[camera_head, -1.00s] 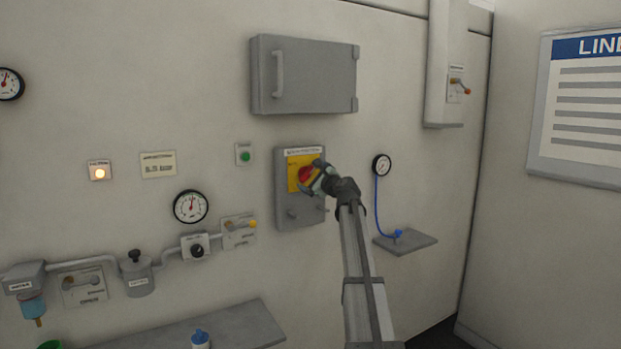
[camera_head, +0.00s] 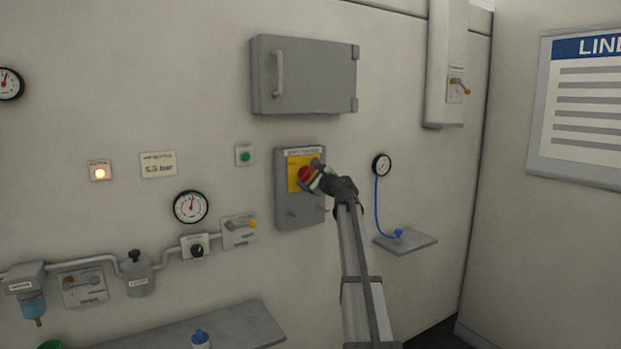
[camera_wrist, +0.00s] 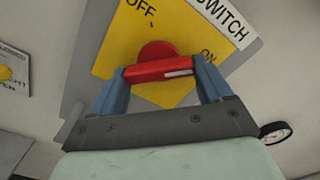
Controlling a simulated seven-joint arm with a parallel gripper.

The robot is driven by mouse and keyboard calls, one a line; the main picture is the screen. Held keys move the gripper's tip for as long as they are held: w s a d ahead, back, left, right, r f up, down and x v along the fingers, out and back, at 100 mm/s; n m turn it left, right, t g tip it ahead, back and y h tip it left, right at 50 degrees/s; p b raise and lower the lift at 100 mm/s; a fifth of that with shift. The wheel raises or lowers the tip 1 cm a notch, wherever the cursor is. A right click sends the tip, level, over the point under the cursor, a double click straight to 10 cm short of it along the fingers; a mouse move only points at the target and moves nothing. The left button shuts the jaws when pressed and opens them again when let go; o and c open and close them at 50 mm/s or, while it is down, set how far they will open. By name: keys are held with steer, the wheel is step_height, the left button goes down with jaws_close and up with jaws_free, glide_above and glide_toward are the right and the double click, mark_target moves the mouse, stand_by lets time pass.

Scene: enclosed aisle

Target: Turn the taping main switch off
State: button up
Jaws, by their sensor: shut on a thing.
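The taping main switch is a grey box (camera_head: 288,215) on the wall with a yellow plate (camera_head: 293,162) and a red rotary handle (camera_head: 305,174). In the wrist view the red handle (camera_wrist: 150,72) lies across between the two blue fingers of my gripper (camera_wrist: 161,80). The white mark on the handle is at its right end, towards the word ON; OFF is printed at the upper left of the yellow plate (camera_wrist: 120,45). My gripper (camera_head: 318,180) is shut on the handle, reaching in from the right, and hides part of the plate in the head view.
A grey cabinet (camera_head: 305,80) is above the switch. A green button (camera_head: 244,155) and a lit lamp (camera_head: 100,171) are to the left. A gauge (camera_head: 381,165) with a blue hose and small shelf (camera_head: 412,244) are to the right, near my arm.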

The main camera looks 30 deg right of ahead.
steer(key=shift+c, duration=0.2)
steer(key=n, duration=0.4)
steer(key=shift+r+n, duration=0.1)
steer(key=shift+n, duration=0.3)
steer(key=n, duration=0.4)
steer(key=shift+d+r+n, duration=0.1)
steer(key=shift+n, duration=0.2)
steer(key=n, duration=0.4)
steer(key=shift+r, duration=0.1)
steer(key=shift+r+n, duration=0.1)
steer(key=shift+n, duration=2.1)
steer(key=o, duration=1)
